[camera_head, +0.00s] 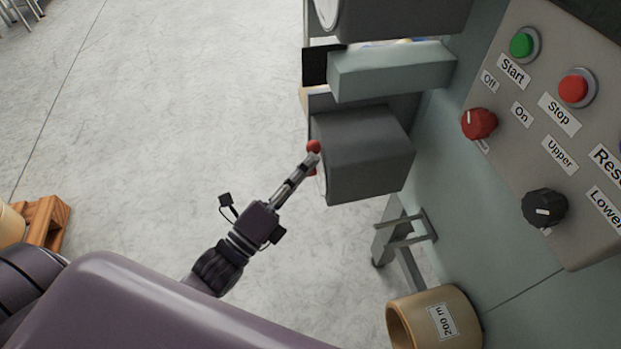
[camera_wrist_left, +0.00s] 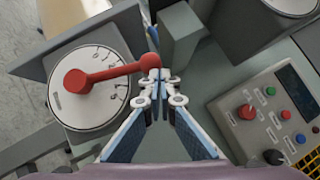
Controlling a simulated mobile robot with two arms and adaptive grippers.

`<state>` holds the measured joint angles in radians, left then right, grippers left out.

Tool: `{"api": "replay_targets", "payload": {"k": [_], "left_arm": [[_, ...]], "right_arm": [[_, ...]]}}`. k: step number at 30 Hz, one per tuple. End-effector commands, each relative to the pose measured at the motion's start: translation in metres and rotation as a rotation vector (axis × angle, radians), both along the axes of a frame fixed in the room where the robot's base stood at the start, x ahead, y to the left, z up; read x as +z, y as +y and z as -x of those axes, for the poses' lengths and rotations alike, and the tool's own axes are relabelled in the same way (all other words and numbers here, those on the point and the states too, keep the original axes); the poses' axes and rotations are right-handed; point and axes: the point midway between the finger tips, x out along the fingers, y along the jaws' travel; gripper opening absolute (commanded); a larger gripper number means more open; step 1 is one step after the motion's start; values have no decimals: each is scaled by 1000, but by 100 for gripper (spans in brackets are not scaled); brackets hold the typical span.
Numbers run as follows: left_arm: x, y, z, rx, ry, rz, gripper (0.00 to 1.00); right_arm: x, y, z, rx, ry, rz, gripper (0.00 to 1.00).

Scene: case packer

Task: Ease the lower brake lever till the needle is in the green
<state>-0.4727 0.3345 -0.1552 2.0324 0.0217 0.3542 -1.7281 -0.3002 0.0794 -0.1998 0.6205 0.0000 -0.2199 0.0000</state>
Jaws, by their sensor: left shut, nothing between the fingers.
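The lower brake lever (camera_wrist_left: 115,73) is red and lies over a white numbered dial (camera_wrist_left: 72,108) on a grey box. Its round hub is at the dial's middle and its knob end points right in the left wrist view. In the head view only bits of the red lever (camera_head: 314,146) show at the box's left side. My left gripper (camera_head: 314,156) is shut with nothing between its fingers. Its fingertips (camera_wrist_left: 160,76) are right at the lever's knob end; I cannot tell whether they touch. I make out no needle or green zone. My right gripper is not in view.
The grey box (camera_head: 365,155) sticks out from the machine, with another unit above it. A control panel (camera_head: 540,150) with buttons and knobs is to the right. A tan roll labelled 200 m (camera_head: 400,325) is below. Open floor lies left; a wooden pallet (camera_head: 50,220) stands at the left edge.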

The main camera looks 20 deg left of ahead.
Motion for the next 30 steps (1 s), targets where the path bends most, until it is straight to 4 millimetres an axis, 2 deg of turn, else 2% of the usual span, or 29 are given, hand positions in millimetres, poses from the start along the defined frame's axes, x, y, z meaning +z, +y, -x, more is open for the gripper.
{"api": "replay_targets", "payload": {"k": [8,13,24,30], "left_arm": [[0,0,0,0,-1,0,0],[-5,4,11,0,3,0,0],[-26,28,76,2,5,-1,0],[-32,37,101,0,1,0,0]], "right_arm": [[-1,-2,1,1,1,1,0],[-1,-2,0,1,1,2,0],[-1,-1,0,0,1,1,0],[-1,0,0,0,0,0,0]]}}
